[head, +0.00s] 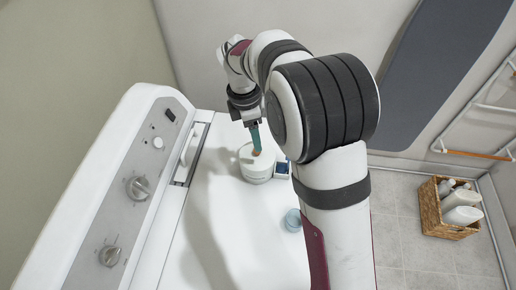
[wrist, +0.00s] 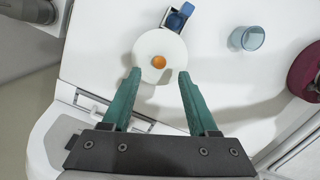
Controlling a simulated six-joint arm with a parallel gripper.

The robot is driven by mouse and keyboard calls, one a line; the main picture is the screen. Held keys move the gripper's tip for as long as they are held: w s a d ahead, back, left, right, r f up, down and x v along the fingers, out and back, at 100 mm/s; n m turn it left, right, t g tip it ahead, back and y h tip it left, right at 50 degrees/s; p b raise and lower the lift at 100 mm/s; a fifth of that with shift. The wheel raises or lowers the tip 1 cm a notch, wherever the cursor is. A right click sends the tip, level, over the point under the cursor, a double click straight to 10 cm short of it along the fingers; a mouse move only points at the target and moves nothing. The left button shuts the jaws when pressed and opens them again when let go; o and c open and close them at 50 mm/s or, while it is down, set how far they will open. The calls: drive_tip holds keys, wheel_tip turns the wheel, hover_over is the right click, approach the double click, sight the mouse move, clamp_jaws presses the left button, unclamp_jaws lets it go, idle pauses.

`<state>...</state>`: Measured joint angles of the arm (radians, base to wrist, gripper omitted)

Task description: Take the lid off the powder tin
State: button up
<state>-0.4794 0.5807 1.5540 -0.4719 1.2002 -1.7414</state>
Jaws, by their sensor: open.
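The powder tin (head: 256,171) is a white round tin standing upright on the white machine top. Its white lid (wrist: 169,48) is on it, with an orange-brown knob (wrist: 158,62) in the middle; the knob also shows in the head view (head: 256,153). My gripper (wrist: 157,74) is open with two green fingers, pointing down at the lid. In the wrist view the fingertips lie on either side of the knob, with a gap on both sides. In the head view the fingers are right by the knob; whether they touch the lid I cannot tell.
A small blue box (wrist: 176,18) stands right beside the tin. A clear blue cup (head: 292,220) stands nearer the front. The control panel (head: 130,185) rises at the left. A wicker basket with bottles (head: 432,212) is on the floor. The front of the machine top is clear.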

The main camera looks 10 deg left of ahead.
sight(252, 161)
drive_tip(key=f, duration=0.5)
drive_tip(key=shift+w+d+f, duration=0.1)
drive_tip(key=shift+d+f, duration=0.15)
clamp_jaws()
